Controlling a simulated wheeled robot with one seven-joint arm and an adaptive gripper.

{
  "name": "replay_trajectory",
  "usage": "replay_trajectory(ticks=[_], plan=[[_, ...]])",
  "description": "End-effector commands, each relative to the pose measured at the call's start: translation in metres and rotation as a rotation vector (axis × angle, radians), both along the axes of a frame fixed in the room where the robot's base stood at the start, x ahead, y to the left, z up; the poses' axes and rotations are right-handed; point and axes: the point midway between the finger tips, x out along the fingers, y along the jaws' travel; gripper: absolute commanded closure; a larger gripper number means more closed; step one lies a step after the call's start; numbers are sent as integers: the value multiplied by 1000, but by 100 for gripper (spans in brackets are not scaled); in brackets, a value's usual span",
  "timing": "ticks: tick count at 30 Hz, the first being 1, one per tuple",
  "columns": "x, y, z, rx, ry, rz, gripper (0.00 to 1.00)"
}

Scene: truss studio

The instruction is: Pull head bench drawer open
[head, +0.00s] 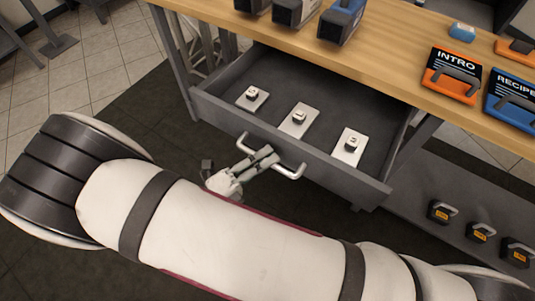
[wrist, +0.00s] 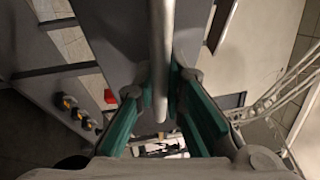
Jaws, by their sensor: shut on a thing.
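The grey bench drawer (head: 330,172) stands well out from under the wooden bench top in the head view. Three light plates with small blocks on them lie inside it. A silver bar handle (head: 288,173) is on its front. My gripper (head: 268,157) is at the handle's middle, shut on the bar. In the wrist view the handle (wrist: 161,60) runs between the two green fingers of my gripper (wrist: 160,95). The drawer's front face (wrist: 115,35) also shows there.
The wooden bench top (head: 395,55) carries an orange INTRO block (head: 451,75), a blue RECIPE block (head: 512,100) and several boxy items at the back. A lower shelf (head: 400,195) at right holds several dark weights with handles. Dark floor is open left of the drawer.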

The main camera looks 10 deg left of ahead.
Motion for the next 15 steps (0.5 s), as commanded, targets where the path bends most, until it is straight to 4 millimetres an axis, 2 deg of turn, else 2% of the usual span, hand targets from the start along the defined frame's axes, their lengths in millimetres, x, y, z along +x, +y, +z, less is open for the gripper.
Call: replay_trajectory(ticks=[6, 7, 9, 10, 15], plan=[[0, 0, -2, 3, 2, 1, 100], [0, 0, -2, 4, 3, 2, 87], [0, 0, -1, 3, 2, 1, 72], [0, 0, -1, 3, 2, 1, 69], [0, 0, -1, 2, 1, 1, 69]])
